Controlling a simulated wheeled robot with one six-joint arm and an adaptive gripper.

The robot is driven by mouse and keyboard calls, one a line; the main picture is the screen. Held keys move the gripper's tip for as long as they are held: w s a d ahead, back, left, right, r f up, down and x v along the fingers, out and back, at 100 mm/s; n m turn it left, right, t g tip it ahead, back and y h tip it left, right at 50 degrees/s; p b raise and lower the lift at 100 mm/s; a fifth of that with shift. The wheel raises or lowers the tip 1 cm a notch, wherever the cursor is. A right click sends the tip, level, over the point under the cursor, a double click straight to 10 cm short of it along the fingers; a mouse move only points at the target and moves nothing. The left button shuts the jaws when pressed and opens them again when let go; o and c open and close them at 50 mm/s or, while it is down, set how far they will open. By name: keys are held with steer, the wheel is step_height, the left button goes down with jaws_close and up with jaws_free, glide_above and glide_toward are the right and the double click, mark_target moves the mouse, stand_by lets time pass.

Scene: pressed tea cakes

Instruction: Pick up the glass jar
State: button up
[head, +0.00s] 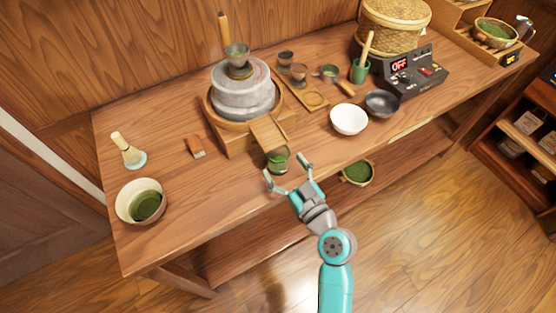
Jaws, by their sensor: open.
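The glass jar (278,161) is small and clear with green powder in it. It stands on the wooden table near the front edge, just below the wooden chute of the stone mill. My gripper (287,174) is open, with its two fingers apart and pointing toward the jar. The jar appears in line with the gap between the fingertips. I cannot tell whether the jar is between the fingers or just beyond them. Nothing is held.
The stone mill (243,92) on its wooden base stands behind the jar. A white bowl (348,119) and a dark bowl (382,103) are to the right. A matcha bowl (127,203), a whisk (128,150) and a small brush (195,147) are at left. A bowl of green powder (357,173) sits lower, beyond the table edge.

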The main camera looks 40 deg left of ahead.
mark_target(284, 164)
steer(key=shift+x, duration=1.9)
steer(key=shift+w+d, duration=0.1)
steer(key=shift+w, duration=0.05)
steer(key=c, duration=1.4)
